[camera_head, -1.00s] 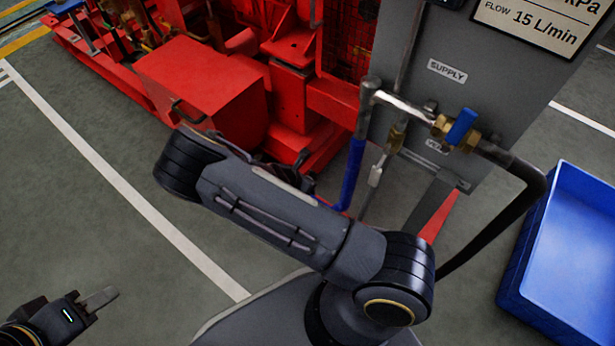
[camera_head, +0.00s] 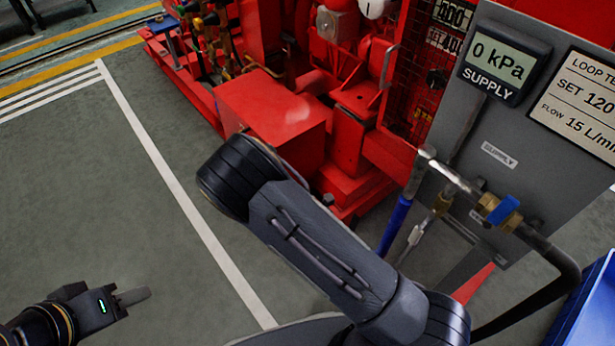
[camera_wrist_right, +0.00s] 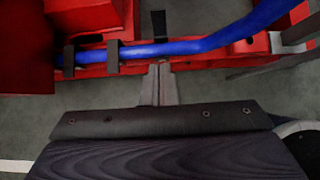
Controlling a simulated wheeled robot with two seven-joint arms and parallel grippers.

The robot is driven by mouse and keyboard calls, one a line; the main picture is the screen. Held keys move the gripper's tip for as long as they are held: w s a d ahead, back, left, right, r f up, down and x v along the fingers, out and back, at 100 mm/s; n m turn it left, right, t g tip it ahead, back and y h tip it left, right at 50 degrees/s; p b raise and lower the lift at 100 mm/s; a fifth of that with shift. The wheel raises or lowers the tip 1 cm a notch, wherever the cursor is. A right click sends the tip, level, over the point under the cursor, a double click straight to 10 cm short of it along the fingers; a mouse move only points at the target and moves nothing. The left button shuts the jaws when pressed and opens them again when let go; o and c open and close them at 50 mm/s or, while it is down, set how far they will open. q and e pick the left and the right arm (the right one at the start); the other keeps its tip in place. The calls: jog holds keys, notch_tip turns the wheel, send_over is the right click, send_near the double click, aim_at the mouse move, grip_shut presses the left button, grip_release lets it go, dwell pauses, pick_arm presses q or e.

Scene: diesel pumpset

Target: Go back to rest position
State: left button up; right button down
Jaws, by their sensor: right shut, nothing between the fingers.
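My left gripper (camera_head: 132,297) is at the lower left of the head view, over bare floor and touching nothing. Its fingers show nearly edge-on, so the gap between them cannot be judged. My right arm crosses the middle of the head view, and its gripper is hidden there. In the right wrist view my right gripper (camera_wrist_right: 159,84) is shut and empty. Its fingertips appear just below a blue hose (camera_wrist_right: 150,50) and a red frame rail (camera_wrist_right: 190,66) in the picture; whether they touch cannot be told.
The red pumpset (camera_head: 270,110) stands beyond my right arm. A grey panel (camera_head: 500,130) with a 0 kPa display (camera_head: 500,62) and a blue-handled valve (camera_head: 502,210) stands at right. A blue bin (camera_head: 590,310) is at lower right. The floor at left is clear.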

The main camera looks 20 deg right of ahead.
jog(key=s+r+m+t+y, duration=0.1)
jog(key=s+r+m+y, duration=0.3)
jog(key=s+r+m, duration=0.5)
jog(key=s+r+m+t+y, duration=0.1)
jog(key=s+r+m+y, duration=0.25)
jog(key=r+m, duration=0.6)
jog(key=s+r+m+t+y, duration=0.1)
jog(key=s+r+m+y, duration=0.45)
jog(key=r, duration=0.75)
notch_tip(320, 180, up, 30)
jog(key=s+h+p, duration=0.1)
jog(key=h+p, duration=0.1)
jog(key=p, duration=2.9)
jog(key=shift+s+d+r, duration=0.2)
jog(key=shift+s, duration=0.15)
jog(key=shift+f, duration=0.1)
